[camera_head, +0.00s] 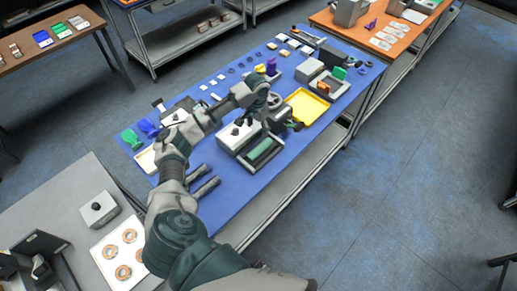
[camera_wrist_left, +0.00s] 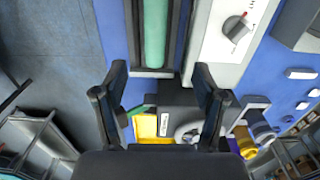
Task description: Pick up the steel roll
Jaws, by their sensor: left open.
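My left gripper (camera_wrist_left: 161,88) is open, with empty space between its fingers. In the head view the left gripper (camera_head: 268,122) hangs over the blue table, by the tray with the green cylinder. A grey, rounded metallic piece (camera_wrist_left: 187,132), which looks like the steel roll, lies low in the wrist view, close to the right finger, which partly covers it. A dark block with a small white label lies beside it. I cannot tell its full shape. In the head view my arm and gripper crowd this spot, and I cannot make the roll out clearly.
The dark tray with a green cylinder (camera_head: 260,149) and a white box with a knob (camera_head: 238,132) are close to the gripper. A yellow tray (camera_head: 306,106) is to the right. Purple (camera_head: 271,66) and yellow (camera_head: 260,69) rolls stand behind. Two dark cylinders (camera_head: 205,188) lie at the front.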

